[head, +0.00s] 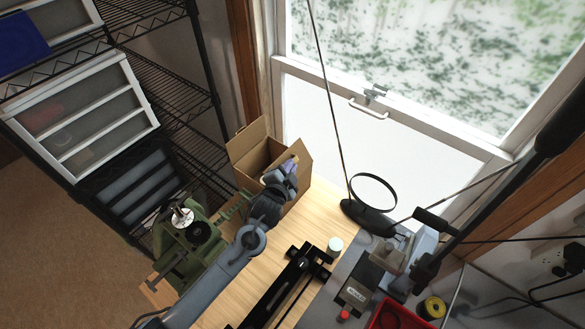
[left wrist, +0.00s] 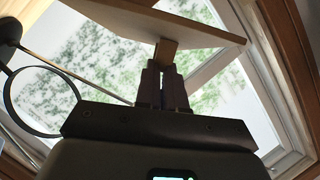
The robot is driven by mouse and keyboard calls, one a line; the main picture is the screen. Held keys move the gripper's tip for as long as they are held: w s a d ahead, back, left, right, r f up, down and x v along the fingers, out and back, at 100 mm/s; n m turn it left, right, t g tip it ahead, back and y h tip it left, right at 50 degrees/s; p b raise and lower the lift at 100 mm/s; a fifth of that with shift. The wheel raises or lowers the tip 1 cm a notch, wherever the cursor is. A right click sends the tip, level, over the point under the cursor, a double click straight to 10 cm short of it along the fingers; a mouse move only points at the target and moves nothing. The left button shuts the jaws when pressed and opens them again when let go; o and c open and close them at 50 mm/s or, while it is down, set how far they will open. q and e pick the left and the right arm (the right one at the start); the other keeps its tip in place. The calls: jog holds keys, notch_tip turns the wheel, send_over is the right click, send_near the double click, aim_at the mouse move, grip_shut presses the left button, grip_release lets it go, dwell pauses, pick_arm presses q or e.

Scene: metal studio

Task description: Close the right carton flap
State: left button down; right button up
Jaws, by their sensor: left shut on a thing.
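The brown cardboard carton (head: 297,196) stands on the far left end of the wooden bench, by the window. Its left flap (head: 247,143) stands open, tilted outward, and part of the dark inside shows. My left gripper (head: 291,166) is at the carton's right side, covering part of it. In the left wrist view the gripper (left wrist: 166,75) is shut on a small tan tab (left wrist: 166,50), which meets a broad cardboard panel (left wrist: 150,22) that appears to be the right flap. My arm hides much of the right flap in the head view. My right gripper is not in view.
A green machine (head: 190,245) stands left of my left arm. The window (head: 420,145) is close behind the carton. Wire shelves (head: 175,85) stand left.

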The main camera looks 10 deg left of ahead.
pick_arm(q)
jog(key=shift+w+a+r, duration=0.1)
jog(key=shift+a+r, duration=0.05)
dwell(0.3)
jog(key=c, duration=1.2)
grip_release()
jog(key=shift+c, duration=0.2)
jog(key=b+v, duration=0.2)
jog(key=v, duration=0.9)
